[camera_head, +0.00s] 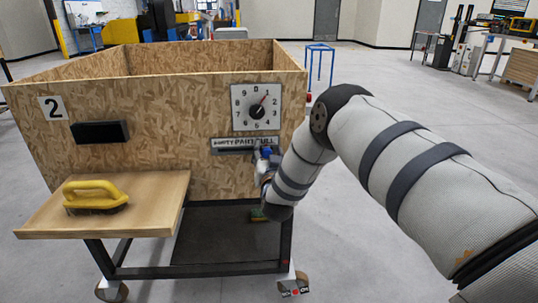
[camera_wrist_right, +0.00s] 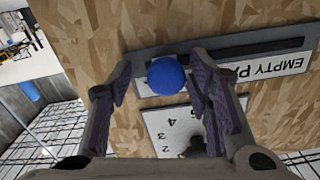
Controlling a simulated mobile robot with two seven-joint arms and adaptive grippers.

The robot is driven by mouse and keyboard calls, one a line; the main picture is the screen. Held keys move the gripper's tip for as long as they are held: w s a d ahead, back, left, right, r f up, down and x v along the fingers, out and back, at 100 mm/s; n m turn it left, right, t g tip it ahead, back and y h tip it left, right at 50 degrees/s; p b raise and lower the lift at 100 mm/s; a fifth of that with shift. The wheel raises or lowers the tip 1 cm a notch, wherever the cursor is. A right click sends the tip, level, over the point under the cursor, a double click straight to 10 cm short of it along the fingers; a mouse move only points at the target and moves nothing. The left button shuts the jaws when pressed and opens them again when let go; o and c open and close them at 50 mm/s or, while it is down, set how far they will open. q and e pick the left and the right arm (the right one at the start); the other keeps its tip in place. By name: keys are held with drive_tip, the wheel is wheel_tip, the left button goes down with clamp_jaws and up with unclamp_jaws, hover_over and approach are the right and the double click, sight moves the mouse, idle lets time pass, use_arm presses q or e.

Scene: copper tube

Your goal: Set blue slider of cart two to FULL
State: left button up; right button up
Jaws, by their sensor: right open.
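Cart two (camera_head: 165,95) is a chipboard bin with a "2" plate on its front. Its slider panel (camera_head: 232,150) is marked EMPTY, PART, FULL. The round blue slider knob (camera_wrist_right: 166,75) is towards the FULL end, far from EMPTY. In the head view the blue knob (camera_head: 267,151) is partly covered by my right arm. My right gripper (camera_wrist_right: 160,85) is open, with one finger on each side of the knob. The right-hand finger in the wrist view looks close to the knob; I cannot tell if it touches. My left gripper is not in view.
A numbered dial (camera_head: 257,107) is above the slider; it also shows in the wrist view (camera_wrist_right: 180,130). A yellow-handled brush (camera_head: 95,195) sits on the cart's wooden shelf (camera_head: 155,205). A black handle (camera_head: 99,132) is on the front. Open floor lies to the right.

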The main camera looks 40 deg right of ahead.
drive_tip(key=v, duration=1.2)
drive_tip(key=shift+d, duration=0.1)
